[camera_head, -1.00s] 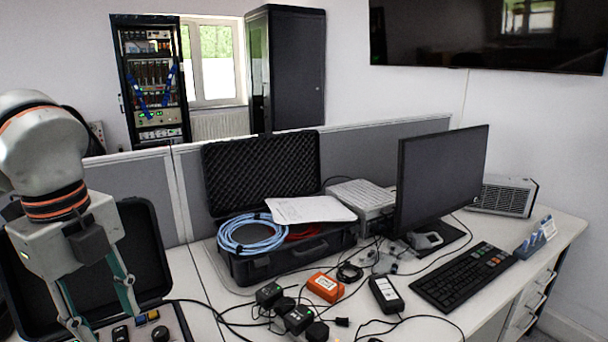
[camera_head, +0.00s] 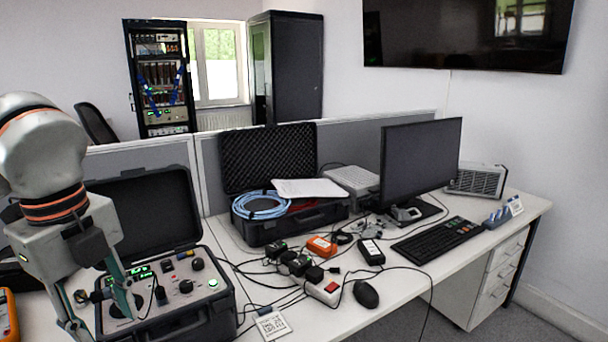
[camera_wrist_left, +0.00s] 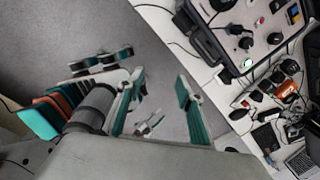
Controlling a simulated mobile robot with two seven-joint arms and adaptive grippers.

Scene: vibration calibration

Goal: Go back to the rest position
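My left gripper (camera_head: 103,318) is at the lower left of the head view, fingers pointing down, open and empty. In that view it overlaps the left side of the open black calibrator case (camera_head: 225,316), whose panel has knobs and a green-lit display. The case (camera_wrist_left: 208,45) lies up and to the right there, apart from the fingers.
The white desk (camera_head: 300,318) holds a monitor (camera_head: 420,170), a keyboard (camera_head: 437,241), a black mouse (camera_head: 366,294), several cables and a second open case (camera_head: 267,160) with blue cable. A grey partition (camera_head: 360,140) stands behind.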

